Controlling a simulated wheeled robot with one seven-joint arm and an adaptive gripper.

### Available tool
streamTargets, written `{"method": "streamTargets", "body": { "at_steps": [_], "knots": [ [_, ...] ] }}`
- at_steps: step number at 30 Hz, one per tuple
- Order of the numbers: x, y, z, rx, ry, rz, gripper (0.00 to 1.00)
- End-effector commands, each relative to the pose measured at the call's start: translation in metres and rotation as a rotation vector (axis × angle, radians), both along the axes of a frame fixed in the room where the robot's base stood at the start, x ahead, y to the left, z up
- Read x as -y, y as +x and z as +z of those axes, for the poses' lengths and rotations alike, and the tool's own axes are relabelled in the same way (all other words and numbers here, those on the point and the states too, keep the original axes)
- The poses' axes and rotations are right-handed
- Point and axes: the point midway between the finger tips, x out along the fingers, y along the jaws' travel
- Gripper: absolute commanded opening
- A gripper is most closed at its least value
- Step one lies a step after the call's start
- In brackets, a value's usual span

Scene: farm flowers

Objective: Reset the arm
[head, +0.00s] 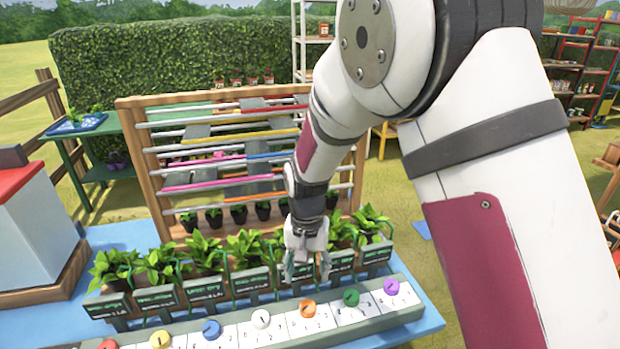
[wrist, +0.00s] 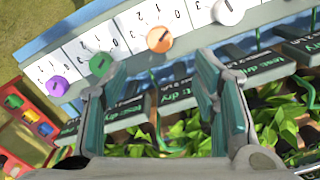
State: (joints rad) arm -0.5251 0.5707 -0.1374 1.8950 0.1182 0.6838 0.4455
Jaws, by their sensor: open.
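My gripper (head: 304,272) is open and empty. In the head view it points down over the row of potted green plants, close to the dark plant labels. In the wrist view its two fingers (wrist: 160,95) are apart, with leaves, dark labels and part of the dial panel showing between and beyond them. My arm comes in from the right in the head view and covers part of the rack and background.
A white panel (head: 240,335) with several coloured dials runs along the table front. Dark labels (head: 202,292) and leafy plants (head: 245,248) stand behind it. A wooden rack (head: 160,190) with coloured bars rises behind. A red-topped white box (head: 35,225) stands left.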

Motion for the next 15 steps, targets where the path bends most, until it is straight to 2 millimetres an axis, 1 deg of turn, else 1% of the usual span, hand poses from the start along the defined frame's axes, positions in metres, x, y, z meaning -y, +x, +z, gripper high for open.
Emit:
{"method": "streamTargets", "body": {
  "at_steps": [2, 4, 5, 6, 8, 9, 12, 15],
  "knots": [
    [0.005, -0.001, 0.011, 0.009, 0.008, 0.000, 0.55],
    [0.014, -0.003, 0.030, 0.024, 0.020, 0.001, 0.55],
    [0.019, -0.005, 0.039, 0.032, 0.026, 0.002, 0.55],
    [0.026, -0.008, 0.054, 0.044, 0.036, 0.005, 0.55],
    [0.039, -0.014, 0.076, 0.066, 0.048, 0.010, 0.55],
    [0.049, -0.019, 0.091, 0.080, 0.055, 0.015, 0.55],
    [0.070, -0.035, 0.124, 0.116, 0.071, 0.027, 0.55],
    [0.092, -0.054, 0.154, 0.155, 0.080, 0.038, 0.55]
  ]
}}
